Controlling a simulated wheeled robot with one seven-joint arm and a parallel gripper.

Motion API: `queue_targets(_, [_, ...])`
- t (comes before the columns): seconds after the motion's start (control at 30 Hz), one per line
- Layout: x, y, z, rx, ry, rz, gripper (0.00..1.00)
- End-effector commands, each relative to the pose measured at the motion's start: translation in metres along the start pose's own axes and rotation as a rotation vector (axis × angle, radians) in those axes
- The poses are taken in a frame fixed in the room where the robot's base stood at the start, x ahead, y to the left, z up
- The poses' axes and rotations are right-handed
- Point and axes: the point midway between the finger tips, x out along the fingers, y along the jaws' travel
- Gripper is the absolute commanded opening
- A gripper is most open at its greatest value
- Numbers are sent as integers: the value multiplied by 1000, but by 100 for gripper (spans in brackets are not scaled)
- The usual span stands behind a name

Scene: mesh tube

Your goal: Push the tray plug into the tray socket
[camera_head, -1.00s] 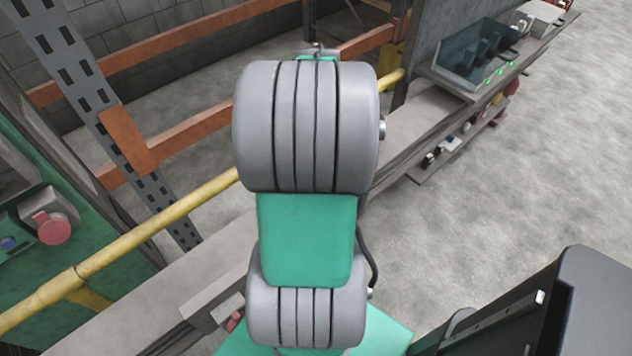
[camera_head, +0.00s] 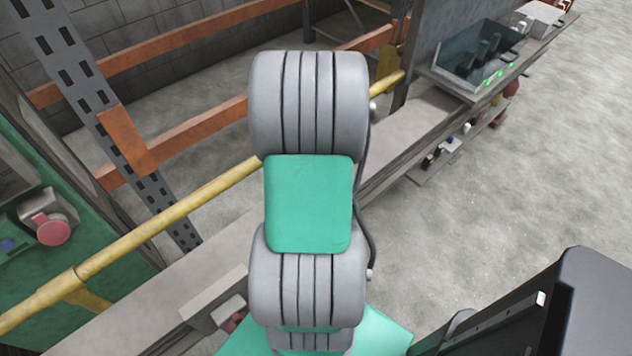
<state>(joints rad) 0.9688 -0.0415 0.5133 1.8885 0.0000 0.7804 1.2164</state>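My gripper is not in view; my own grey and green arm fills the middle of the picture and hides what lies behind it. I cannot make out a tray plug or a tray socket for certain. On the shelf at the upper right sits a clear-sided tray-like box (camera_head: 452,68) with several dark upright pieces inside and small green lights along its front edge. At the left edge, a grey fitting with a round red part (camera_head: 53,229) sits on a green panel. I cannot tell whether either belongs to the plug or socket.
A yellow rail (camera_head: 170,222) runs diagonally behind my arm, with orange beams (camera_head: 205,130) and a slotted grey post (camera_head: 75,65) behind it. A grey box (camera_head: 212,300) lies on the ledge at lower left. Small items sit under the right shelf. Open floor (camera_head: 530,170) lies at right.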

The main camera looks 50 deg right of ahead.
Motion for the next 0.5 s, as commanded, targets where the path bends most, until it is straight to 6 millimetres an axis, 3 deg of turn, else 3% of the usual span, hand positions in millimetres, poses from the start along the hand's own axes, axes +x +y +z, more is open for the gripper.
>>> queue_targets(0.27, [0, 0, 0, 0, 0, 0, 64])
queue_targets(0.5, [0, 0, 0, 0, 0, 0, 45])
